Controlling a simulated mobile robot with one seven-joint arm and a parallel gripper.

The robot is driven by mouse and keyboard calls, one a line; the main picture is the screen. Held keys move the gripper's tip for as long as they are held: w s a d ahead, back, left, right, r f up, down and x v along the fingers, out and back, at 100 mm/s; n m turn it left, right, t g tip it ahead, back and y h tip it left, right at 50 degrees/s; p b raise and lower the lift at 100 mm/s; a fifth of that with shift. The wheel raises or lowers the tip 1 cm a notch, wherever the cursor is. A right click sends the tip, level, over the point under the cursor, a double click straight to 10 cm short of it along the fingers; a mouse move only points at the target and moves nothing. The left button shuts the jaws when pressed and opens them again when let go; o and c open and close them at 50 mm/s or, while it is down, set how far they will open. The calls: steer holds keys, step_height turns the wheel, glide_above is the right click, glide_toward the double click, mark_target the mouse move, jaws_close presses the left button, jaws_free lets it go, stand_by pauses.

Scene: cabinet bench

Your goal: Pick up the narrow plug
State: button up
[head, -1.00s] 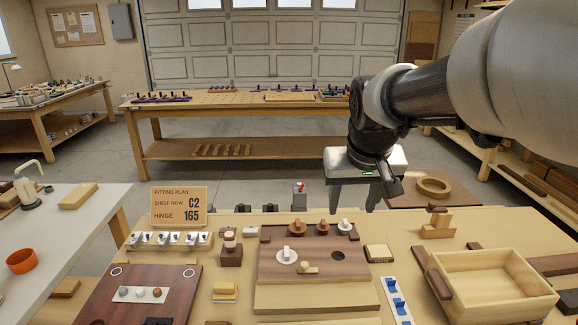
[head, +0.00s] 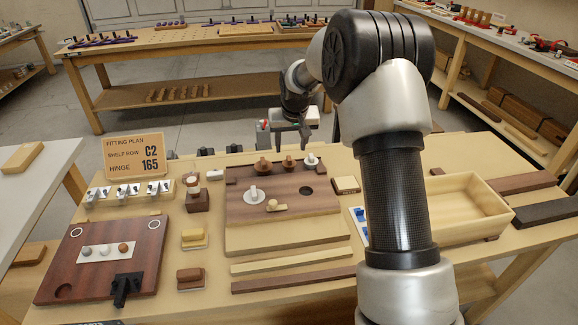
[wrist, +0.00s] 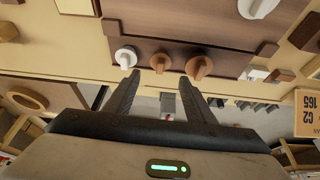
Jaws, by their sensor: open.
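A brown wooden board (head: 240,205) carries a back row of three plugs with knobs. The middle brown plug (head: 288,162) looks the narrowest, and it also shows in the wrist view (wrist: 160,62). A wider brown plug (head: 263,166) and a white plug (head: 311,160) flank it. My gripper (head: 289,140) is open and empty, above the bench's back edge behind this row. In the wrist view my gripper (wrist: 160,77) has its fingertips either side of the middle plug's line, with the plug just beyond them in the picture. I cannot tell the exact gap; no contact shows.
A white round plug (head: 254,195), a small pale plug (head: 275,206) and an empty dark hole (head: 306,191) are on the board's front part. A fitting-plan sign (head: 137,156) stands back left. A wooden tray (head: 467,205) is at right, partly behind my arm.

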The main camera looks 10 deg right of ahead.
mark_target(289, 158)
steer(key=b+x, duration=0.1)
steer(key=x, duration=0.8)
steer(key=shift+f, duration=0.1)
steer(key=shift+c, duration=0.3)
steer(key=c, duration=0.6)
